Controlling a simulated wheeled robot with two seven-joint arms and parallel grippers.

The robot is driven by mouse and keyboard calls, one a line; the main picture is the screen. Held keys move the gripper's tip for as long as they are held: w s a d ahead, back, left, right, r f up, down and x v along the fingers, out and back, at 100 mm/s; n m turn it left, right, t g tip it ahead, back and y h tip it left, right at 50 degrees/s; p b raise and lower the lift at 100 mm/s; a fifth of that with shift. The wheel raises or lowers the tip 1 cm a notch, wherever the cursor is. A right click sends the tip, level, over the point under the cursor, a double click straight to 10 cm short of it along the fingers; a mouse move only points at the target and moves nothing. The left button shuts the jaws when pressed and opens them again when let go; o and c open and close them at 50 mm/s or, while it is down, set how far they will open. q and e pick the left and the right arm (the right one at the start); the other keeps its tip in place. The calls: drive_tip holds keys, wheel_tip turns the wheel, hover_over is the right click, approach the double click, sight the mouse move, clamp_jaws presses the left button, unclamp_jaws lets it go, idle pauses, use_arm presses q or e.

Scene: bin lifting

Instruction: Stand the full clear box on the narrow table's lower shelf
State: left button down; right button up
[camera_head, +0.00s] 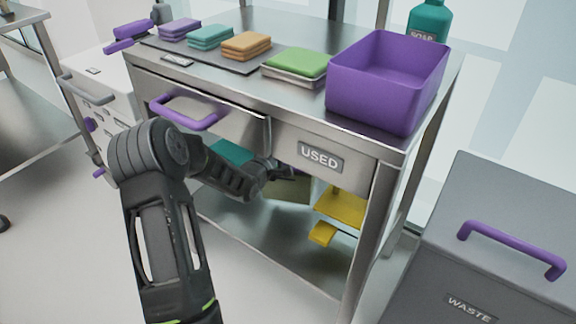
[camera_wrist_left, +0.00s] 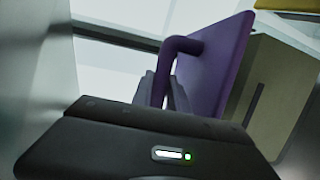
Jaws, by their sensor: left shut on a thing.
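My left arm reaches in under the front of the narrow metal table (camera_head: 300,118), above its lower shelf (camera_head: 275,238). The left gripper (camera_head: 277,172) is small and partly hidden in the table's shadow. In the left wrist view its fingers (camera_wrist_left: 163,92) are shut on a purple handle (camera_wrist_left: 182,45) that joins an upright purple panel (camera_wrist_left: 222,62). The full clear box cannot be made out for certain in either view. My right gripper is in neither view.
On the lower shelf are an olive-beige box (camera_head: 290,187), a yellow thing (camera_head: 340,207) and a teal thing (camera_head: 232,152). A grey WASTE bin (camera_head: 490,230) stands at the right. The shelf's front is bare.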

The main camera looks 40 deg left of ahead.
use_arm(q)
drive_tip(key=shift+w+f+b, duration=0.1)
drive_tip(key=shift+f+b, duration=0.4)
drive_tip(key=shift+f, duration=1.5)
drive_tip(key=shift+f+b, duration=0.7)
drive_tip(key=shift+f, duration=1.1)
drive_tip(key=c, duration=1.3)
unclamp_jaws()
drive_tip(key=shift+f, duration=0.2)
drive_tip(key=shift+s, duration=0.2)
